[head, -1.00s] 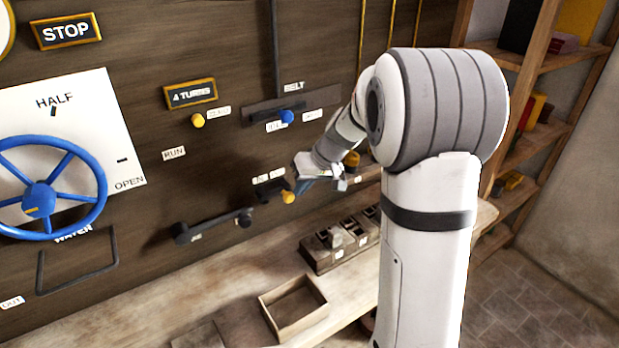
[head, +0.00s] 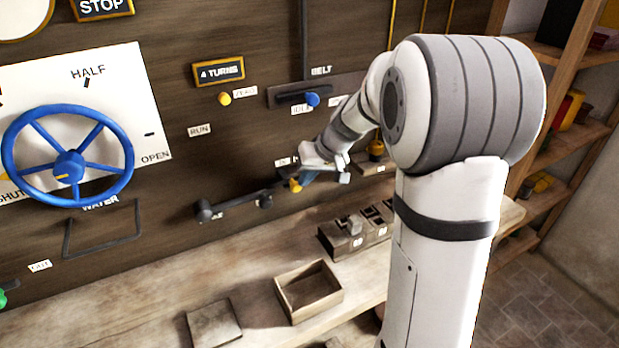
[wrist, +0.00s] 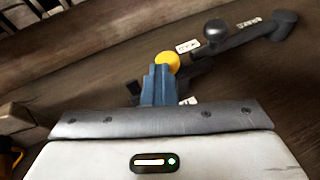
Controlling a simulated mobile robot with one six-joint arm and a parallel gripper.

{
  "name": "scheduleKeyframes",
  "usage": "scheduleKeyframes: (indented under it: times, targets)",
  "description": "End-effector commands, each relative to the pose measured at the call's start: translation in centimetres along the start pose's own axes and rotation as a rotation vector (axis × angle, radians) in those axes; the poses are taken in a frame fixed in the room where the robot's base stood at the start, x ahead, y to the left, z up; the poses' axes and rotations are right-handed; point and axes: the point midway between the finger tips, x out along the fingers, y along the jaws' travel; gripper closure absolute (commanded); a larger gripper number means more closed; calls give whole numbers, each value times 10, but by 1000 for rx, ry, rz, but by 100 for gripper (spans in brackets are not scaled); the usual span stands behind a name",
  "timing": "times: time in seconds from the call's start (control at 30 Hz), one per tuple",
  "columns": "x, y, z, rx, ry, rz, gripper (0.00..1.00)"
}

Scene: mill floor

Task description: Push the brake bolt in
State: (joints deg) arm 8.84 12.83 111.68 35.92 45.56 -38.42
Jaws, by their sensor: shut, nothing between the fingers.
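The brake bolt has a round yellow knob and sits low on the dark wooden panel. The yellow knob (wrist: 167,61) shows in the wrist view just beyond the tips of my gripper (wrist: 160,72), and a dark bracket lies beside it. In the head view the knob (head: 295,186) is at my gripper (head: 303,180), partly covered by it. My gripper's blue-grey fingers are shut with nothing between them. The tips are at the knob; I cannot tell whether they touch it. Small white labels stand beside the bolt; the one at its upper left in the head view is partly hidden.
A dark crank arm (head: 235,203) runs left of the bolt. A blue handwheel (head: 70,158) and a blue knob on a slide (head: 313,100) are on the panel. Below are an open wooden box (head: 284,297) and a slotted block (head: 330,240) on the bench.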

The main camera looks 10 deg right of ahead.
Motion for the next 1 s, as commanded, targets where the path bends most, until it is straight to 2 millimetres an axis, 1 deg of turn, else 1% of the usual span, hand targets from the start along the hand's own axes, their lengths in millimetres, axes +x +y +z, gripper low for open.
scheduleKeyframes:
  times: [0.2,0.27,0.37,0.47,0.5,0.7,0.8,0.9,1.0]
  targets:
    - [-1,4,0,7,1,0,100]
    - [-4,7,-1,7,2,1,100]
    - [-14,15,-2,6,3,0,100]
    - [-30,27,-5,2,3,-1,100]
    - [-39,29,-5,-1,6,0,100]
    - [-86,28,-5,-2,6,2,100]
    - [-104,28,-5,-2,4,-1,100]
    - [-118,27,-4,-2,3,-1,100]
    - [-126,27,-4,-3,1,-2,100]
